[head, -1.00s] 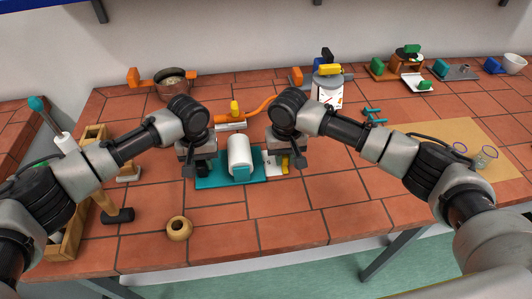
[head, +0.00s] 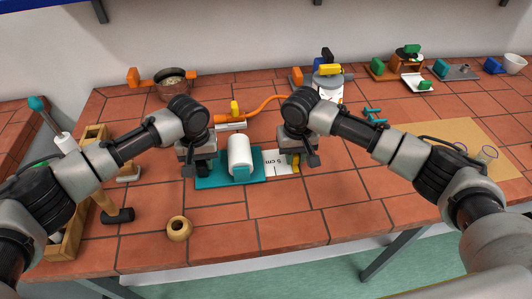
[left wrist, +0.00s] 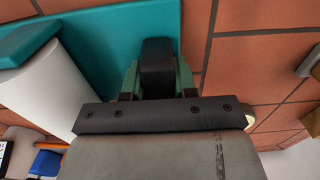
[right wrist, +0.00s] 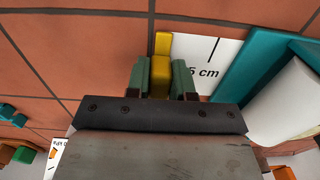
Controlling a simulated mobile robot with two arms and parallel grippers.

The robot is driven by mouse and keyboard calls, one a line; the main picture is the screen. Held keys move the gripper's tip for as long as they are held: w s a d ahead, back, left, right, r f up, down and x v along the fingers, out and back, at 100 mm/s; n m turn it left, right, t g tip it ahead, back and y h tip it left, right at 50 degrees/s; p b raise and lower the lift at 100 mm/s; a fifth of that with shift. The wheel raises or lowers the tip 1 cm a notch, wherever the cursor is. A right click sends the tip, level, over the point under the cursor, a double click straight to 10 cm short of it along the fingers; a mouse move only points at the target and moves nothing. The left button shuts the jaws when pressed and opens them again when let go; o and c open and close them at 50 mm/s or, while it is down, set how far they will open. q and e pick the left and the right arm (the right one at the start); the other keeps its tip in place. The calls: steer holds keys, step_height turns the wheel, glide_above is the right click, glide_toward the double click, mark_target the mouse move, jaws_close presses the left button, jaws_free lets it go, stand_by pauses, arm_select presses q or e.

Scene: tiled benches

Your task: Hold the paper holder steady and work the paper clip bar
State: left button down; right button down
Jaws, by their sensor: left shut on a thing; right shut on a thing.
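The paper holder has a teal base (head: 250,180) and a white paper roll (head: 240,155) with a teal block in front. My left gripper (head: 203,172) is shut on a black block (left wrist: 157,62) at the base's left end, seen in the left wrist view. My right gripper (head: 298,160) is shut on the yellow paper clip bar (right wrist: 161,62), at the free end of a white paper strip (right wrist: 205,52). The strip runs out past the base's right edge and shows a "5 cm" mark. In the head view the arms partly hide both fingertips.
A tan ring (head: 179,229) and a mallet (head: 117,215) lie at the front left near a wooden box (head: 66,232). A pot (head: 172,82) and a canister (head: 328,88) stand behind. Bare tiles lie to the right, before a tan mat (head: 455,135).

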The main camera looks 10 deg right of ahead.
mark_target(333, 159)
steer(key=shift+d, duration=1.1)
steer(key=shift+d, duration=1.45)
steer(key=shift+d, duration=1.55)
steer(key=shift+d, duration=1.45)
